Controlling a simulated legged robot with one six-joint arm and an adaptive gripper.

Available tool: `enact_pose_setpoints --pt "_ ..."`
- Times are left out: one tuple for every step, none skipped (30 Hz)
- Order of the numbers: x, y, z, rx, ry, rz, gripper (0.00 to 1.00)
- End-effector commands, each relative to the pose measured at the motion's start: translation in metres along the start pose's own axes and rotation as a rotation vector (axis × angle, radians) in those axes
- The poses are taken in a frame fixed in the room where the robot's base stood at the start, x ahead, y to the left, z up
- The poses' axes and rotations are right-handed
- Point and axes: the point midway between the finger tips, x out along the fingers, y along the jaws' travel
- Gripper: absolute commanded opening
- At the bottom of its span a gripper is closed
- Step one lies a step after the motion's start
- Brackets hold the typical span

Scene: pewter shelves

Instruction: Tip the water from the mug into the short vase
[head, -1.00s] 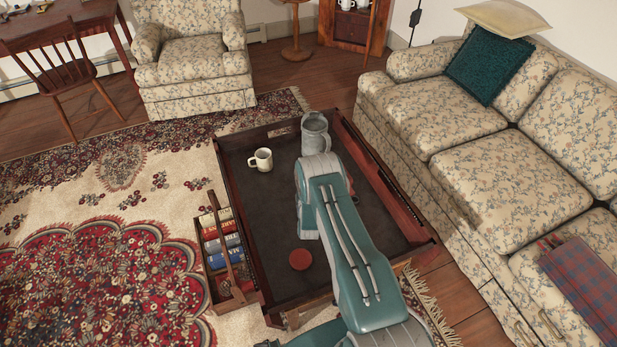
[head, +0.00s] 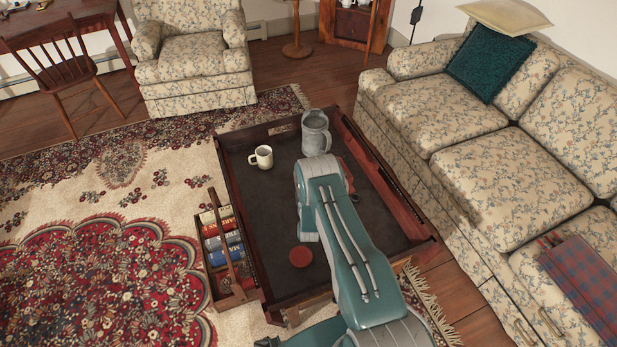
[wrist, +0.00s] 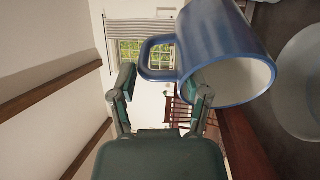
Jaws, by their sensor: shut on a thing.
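A blue mug with a pale inside (wrist: 228,55) fills the upper right of the wrist view. Its handle (wrist: 158,58) lies between the fingers of my gripper (wrist: 160,92), which is shut on the mug. Its mouth faces the lower right of the picture; no water shows in it. A pale round thing (wrist: 302,80), cut off at the right edge, sits beside the mug; I cannot tell whether it is the vase. In the head view a grey vessel (head: 315,134) stands upright on the low table, just beyond my arm. My arm hides the gripper and blue mug there.
A cream mug (head: 263,158) and a red disc (head: 300,257) are on the dark low table (head: 265,215). A rack of books (head: 225,245) stands at its left side. A floral sofa (head: 480,155) is close on the right. The table's left middle is clear.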

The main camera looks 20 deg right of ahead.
Motion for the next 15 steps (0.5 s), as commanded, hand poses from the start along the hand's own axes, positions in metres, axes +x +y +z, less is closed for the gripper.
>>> enact_pose_setpoints --pt "-0.0002 0.0005 -0.0003 0.0 0.0 0.005 0.01" --pt "-0.0006 0.0005 -0.0004 -0.001 0.0 0.007 0.01" --pt "-0.0011 0.0006 -0.0005 -0.001 0.0 0.01 0.01" --pt "-0.0014 0.0007 -0.0005 -0.002 0.0 0.013 0.01" --pt "-0.0018 0.0008 -0.0006 -0.002 0.0 0.015 0.01" --pt "-0.0022 0.001 -0.0006 -0.002 0.001 0.018 0.01" --pt "-0.0025 0.0011 -0.0007 -0.003 0.001 0.02 0.01" --pt "-0.0027 0.0012 -0.0008 -0.003 0.001 0.022 0.01" --pt "-0.003 0.0013 -0.0008 -0.003 0.001 0.024 0.01" --pt "-0.0033 0.0014 -0.0009 -0.003 0.001 0.026 0.01" --pt "-0.0034 0.0014 -0.0009 -0.004 0.001 0.027 0.01" --pt "-0.0036 0.0015 -0.0009 -0.004 0.001 0.028 0.01" --pt "-0.0038 0.0015 -0.001 -0.004 0.001 0.029 0.01" --pt "-0.0039 0.0015 -0.001 -0.004 0.001 0.03 0.01" --pt "-0.004 0.0016 -0.001 -0.004 0.001 0.031 0.01"
